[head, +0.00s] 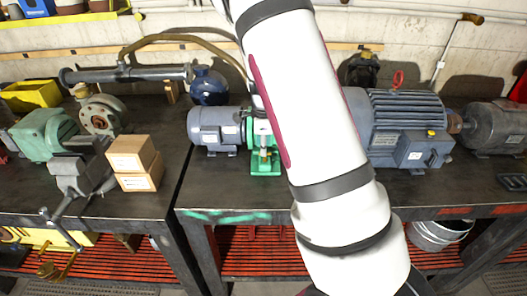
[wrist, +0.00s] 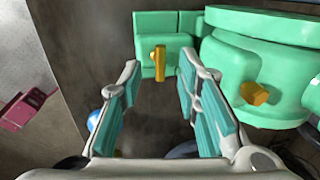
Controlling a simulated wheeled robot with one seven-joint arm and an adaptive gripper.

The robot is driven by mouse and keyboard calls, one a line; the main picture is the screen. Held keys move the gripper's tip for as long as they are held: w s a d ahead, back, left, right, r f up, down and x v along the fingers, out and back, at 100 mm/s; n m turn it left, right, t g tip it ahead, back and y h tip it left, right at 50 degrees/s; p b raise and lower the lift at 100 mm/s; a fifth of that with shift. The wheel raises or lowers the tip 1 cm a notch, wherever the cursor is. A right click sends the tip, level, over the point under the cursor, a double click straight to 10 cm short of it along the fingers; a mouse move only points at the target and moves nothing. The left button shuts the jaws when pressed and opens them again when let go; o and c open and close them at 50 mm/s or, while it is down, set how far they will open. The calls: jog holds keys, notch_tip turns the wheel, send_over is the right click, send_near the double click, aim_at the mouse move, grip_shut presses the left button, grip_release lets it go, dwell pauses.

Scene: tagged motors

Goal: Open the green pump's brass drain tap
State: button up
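In the wrist view, a mint-green housing (wrist: 285,65) that looks like the green pump fills the upper right, with green blocks beside it. A brass tap (wrist: 157,63) stands upright in the picture on a green block, in line with the gap between my fingers. A second brass fitting (wrist: 254,94) sticks out of the rounded housing, right of my fingers. I cannot tell which one is the drain tap. My gripper (wrist: 160,76) is open, with nothing visible between its pads. In the head view, a green part (head: 265,162) shows beside my arm, which hides what is behind it.
A grey-blue motor (head: 217,128) stands left of that green part and a larger motor (head: 408,120) stands to its right. Cardboard boxes (head: 135,161) and a vise (head: 80,172) are on the left bench. A pink object (wrist: 27,107) lies at the wrist view's left.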

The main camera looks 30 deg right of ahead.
jog(key=shift+w+d+f, duration=0.1)
jog(key=shift+w+f, duration=0.05)
jog(key=shift+f, duration=0.8)
jog(key=shift+w+d+f, duration=0.1)
jog(key=shift+w+f, duration=0.05)
jog(key=shift+f, duration=0.75)
jog(key=shift+c, duration=0.5)
grip_shut()
